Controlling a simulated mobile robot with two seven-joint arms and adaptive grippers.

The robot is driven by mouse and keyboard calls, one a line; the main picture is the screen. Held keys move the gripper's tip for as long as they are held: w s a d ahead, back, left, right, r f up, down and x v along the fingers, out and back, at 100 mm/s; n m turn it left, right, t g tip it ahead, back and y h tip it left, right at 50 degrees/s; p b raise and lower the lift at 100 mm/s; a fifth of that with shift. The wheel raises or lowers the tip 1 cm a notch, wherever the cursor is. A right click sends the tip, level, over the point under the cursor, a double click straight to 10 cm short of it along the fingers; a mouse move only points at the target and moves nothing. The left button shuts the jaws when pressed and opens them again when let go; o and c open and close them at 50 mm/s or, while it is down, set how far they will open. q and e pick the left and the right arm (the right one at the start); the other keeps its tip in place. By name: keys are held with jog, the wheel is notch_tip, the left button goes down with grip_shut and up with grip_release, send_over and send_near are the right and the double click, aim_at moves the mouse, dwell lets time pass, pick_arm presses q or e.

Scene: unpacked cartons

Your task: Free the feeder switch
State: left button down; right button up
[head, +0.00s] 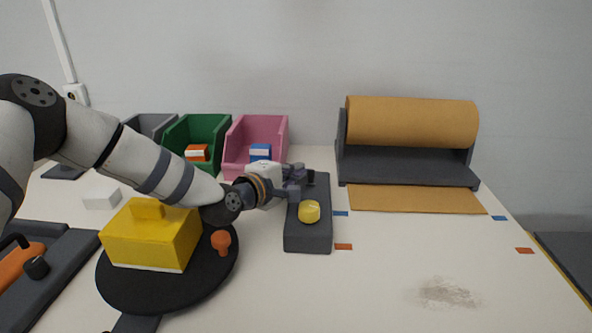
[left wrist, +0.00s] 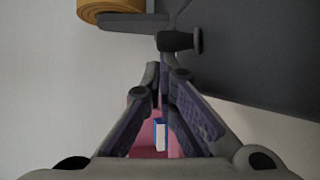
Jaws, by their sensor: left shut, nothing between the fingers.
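A long dark grey box (head: 307,236) lies on the table with a round yellow knob (head: 309,211) on its top; it looks like the feeder switch, though no label shows. My left gripper (head: 300,178) is over the far part of this box, shut and empty, and hides some of it. In the left wrist view my left fingers (left wrist: 165,78) come together just below a short black peg (left wrist: 180,41) by a dark grey surface (left wrist: 255,50), likely the box. I cannot tell whether they touch. My right gripper is not in view.
A yellow block (head: 150,240) sits on a round black plate (head: 170,292) with an orange knob (head: 221,241). Green (head: 212,128) and pink (head: 243,140) bins stand behind my left arm. A brown paper roll (head: 410,122) stands at back right.

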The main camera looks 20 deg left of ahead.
pick_arm(q)
jog(key=shift+s+d+r, duration=0.1)
jog(key=shift+s+d, duration=0.15)
jog(key=shift+s, duration=0.2)
jog(key=v, duration=1.2)
